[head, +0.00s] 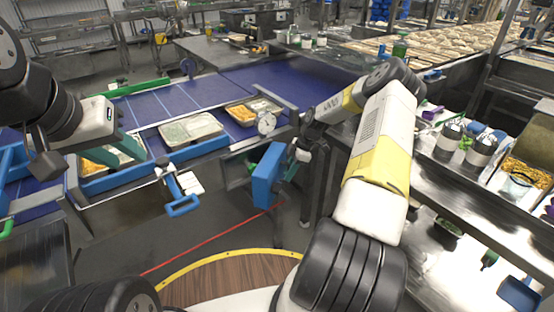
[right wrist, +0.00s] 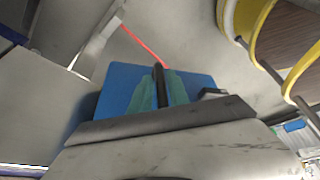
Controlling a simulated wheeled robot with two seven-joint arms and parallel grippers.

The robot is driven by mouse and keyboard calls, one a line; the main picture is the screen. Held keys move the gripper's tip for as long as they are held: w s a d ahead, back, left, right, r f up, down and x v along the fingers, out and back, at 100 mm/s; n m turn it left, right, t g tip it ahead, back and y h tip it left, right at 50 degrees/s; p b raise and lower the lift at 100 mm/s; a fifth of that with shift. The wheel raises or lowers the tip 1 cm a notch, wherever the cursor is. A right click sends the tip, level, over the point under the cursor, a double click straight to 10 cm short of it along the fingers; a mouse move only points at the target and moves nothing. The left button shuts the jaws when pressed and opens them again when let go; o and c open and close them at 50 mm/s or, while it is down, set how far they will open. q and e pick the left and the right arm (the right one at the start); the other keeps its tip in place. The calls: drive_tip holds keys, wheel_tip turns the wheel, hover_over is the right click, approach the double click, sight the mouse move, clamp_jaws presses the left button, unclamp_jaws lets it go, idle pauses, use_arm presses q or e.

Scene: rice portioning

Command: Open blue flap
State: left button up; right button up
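The blue flap (head: 267,176) is a flat panel low in front of the conveyor's right end in the head view. It fills the middle of the right wrist view (right wrist: 198,90). My right gripper (head: 290,168) is at the flap's right side. In the right wrist view its teal fingers (right wrist: 160,88) lie close on both sides of a thin dark bar in front of the panel, and they appear shut on it. My left gripper (head: 122,150) is over the left end of the conveyor, above a food tray (head: 95,170), with its teal fingers apart and nothing seen between them.
A blue handle (head: 183,206) sticks out in front. A steel counter (head: 425,187) with containers is at the right. Floor in front of the conveyor is clear.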

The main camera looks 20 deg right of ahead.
drive_tip(key=v, duration=0.7)
drive_tip(key=shift+d+r, duration=0.2)
drive_tip(key=shift+r, duration=0.15)
